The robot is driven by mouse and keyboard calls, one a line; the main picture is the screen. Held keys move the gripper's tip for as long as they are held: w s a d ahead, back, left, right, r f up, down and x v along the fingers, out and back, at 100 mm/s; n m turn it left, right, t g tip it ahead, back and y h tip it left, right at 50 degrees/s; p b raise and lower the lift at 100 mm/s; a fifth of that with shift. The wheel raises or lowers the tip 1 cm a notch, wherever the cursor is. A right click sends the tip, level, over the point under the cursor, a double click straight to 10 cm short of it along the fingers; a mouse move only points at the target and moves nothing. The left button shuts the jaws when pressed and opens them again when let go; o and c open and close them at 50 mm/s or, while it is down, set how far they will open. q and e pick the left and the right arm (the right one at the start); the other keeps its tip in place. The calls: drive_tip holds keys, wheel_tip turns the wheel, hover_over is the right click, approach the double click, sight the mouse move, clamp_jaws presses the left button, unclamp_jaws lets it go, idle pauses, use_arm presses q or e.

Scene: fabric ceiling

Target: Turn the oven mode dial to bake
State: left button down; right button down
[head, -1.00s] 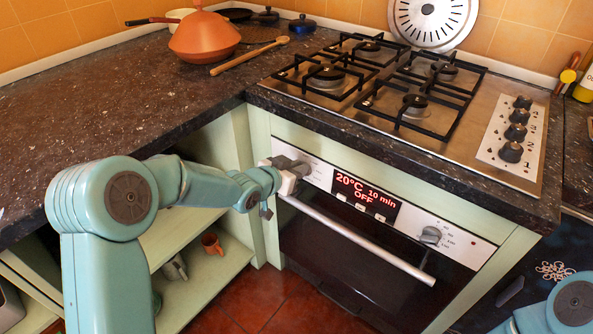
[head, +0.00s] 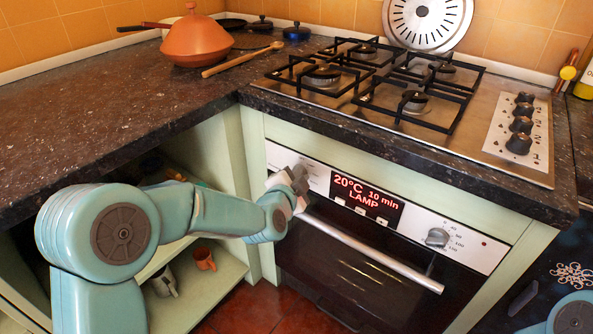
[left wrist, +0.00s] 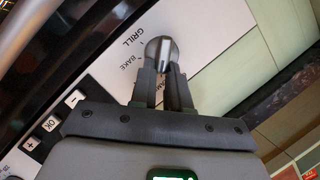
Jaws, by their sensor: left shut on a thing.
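The oven (head: 340,285) is under the counter. Its display (head: 366,201) reads 20°C, 10 min, LAMP. My left gripper (head: 300,180) is at the left end of the oven's control panel and hides the mode dial there in the head view. In the left wrist view the silver mode dial (left wrist: 161,51) sits between the tips of my left gripper (left wrist: 161,70), which is shut on it. The words GRILL and BAKE show on the panel left of the dial. Other labels are partly hidden by the fingers.
The oven handle bar (head: 370,255) runs just below the panel. A second dial (head: 437,237) is at the panel's right. The hob (head: 480,125) and dark counter (head: 110,110) overhang above. Open shelves (head: 215,280) with a mug lie left of the oven.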

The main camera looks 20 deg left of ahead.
use_arm(q)
drive_tip(key=m+b, duration=0.1)
drive_tip(key=f+m+t+b, duration=0.1)
drive_tip(key=m, duration=0.1)
drive_tip(key=m+t+y+b, duration=0.1)
drive_tip(key=m, duration=0.1)
drive_tip(key=shift+d+f, duration=0.2)
drive_tip(key=shift+f, duration=0.05)
drive_tip(key=m+b, duration=0.1)
drive_tip(key=m+t+b, duration=0.1)
drive_tip(key=m+b, duration=0.1)
drive_tip(key=shift+f+m+t, duration=0.3)
drive_tip(key=shift+f, duration=0.1)
drive_tip(key=m+b, duration=0.1)
drive_tip(key=m+t+b, duration=0.1)
drive_tip(key=b, duration=0.1)
drive_tip(key=shift+a+f+m, duration=0.15)
drive_tip(key=shift+m, duration=0.25)
drive_tip(key=shift+m+b, duration=0.4)
drive_tip(key=shift+b, duration=0.05)
drive_tip(key=shift+m+t, duration=0.3)
use_arm(e)
wheel_tip(320, 180, down, 10)
drive_tip(key=w+d, duration=0.1)
drive_tip(key=w, duration=0.1)
drive_tip(key=shift+d+r+m+t, duration=0.15)
drive_tip(key=shift+d+m+t, duration=0.05)
drive_tip(key=shift+m+t, duration=0.1)
